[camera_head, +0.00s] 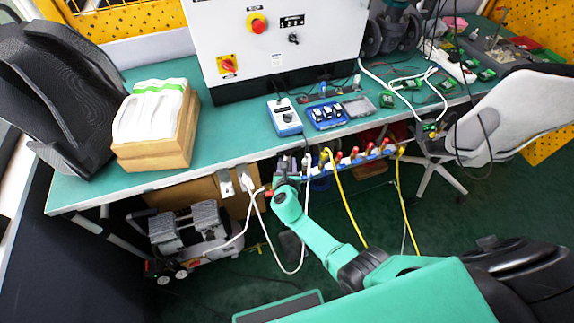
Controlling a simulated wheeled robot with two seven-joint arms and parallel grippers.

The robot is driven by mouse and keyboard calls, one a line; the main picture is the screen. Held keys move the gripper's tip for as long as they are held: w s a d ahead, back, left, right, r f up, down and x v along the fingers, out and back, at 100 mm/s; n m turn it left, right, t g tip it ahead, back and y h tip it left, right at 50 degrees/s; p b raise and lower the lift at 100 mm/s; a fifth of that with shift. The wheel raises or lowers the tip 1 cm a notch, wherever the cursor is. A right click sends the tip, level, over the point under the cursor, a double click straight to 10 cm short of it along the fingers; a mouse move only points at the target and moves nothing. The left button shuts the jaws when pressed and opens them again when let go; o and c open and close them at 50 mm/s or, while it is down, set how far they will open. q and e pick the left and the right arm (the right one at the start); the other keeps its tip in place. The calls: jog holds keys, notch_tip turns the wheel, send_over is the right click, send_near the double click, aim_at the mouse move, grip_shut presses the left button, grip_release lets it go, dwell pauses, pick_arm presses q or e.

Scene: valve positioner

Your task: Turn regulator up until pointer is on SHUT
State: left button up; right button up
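A small blue-and-grey box (285,118) with a dark knob on top stands near the front edge of the bench. It may be the regulator unit, but its pointer and any SHUT mark are too small to read. My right gripper (287,164) is at the bench's front edge, below that box and apart from it, beside the left end of a manifold strip. It is small and dark against the fittings, so its fingers and whether it holds anything cannot be made out. My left gripper is not in view.
The green bench (170,188) carries a wooden box of white packs (160,150), a blue tray (327,115) and a control cabinet (275,60). A manifold (355,160) with red and yellow fittings runs along the front edge. White and yellow hoses hang below, near a compressor (190,232).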

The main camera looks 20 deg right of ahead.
jog(key=p+v, duration=0.2)
jog(key=v, duration=0.3)
jog(key=shift+s+r, duration=0.25)
jog(key=shift+s, duration=0.1)
jog(key=p+v, duration=0.1)
jog(key=v, duration=0.7)
jog(key=shift+s+a, duration=0.15)
jog(key=shift+s, duration=0.25)
jog(key=s+d+f+m+g+y, duration=0.1)
jog(key=s+d+f+m+g, duration=0.3)
jog(key=f, duration=0.5)
jog(key=s+d+f+m+g+y, duration=0.1)
jog(key=s+d+f+m+g, duration=0.2)
jog(key=s+f+m, duration=0.55)
jog(key=s+d+f+m+g+y, duration=0.1)
jog(key=s+d+f+m, duration=0.3)
jog(key=s+m, duration=0.5)
jog(key=s+d+f+m+g+y, duration=0.1)
jog(key=s+d+f+m+g, duration=0.2)
jog(key=s+f+m, duration=0.5)
jog(key=s+d, duration=0.1)
jog(key=s, duration=0.2)
jog(key=shift+f+m+g, duration=0.35)
jog(key=shift+f+g, duration=0.05)
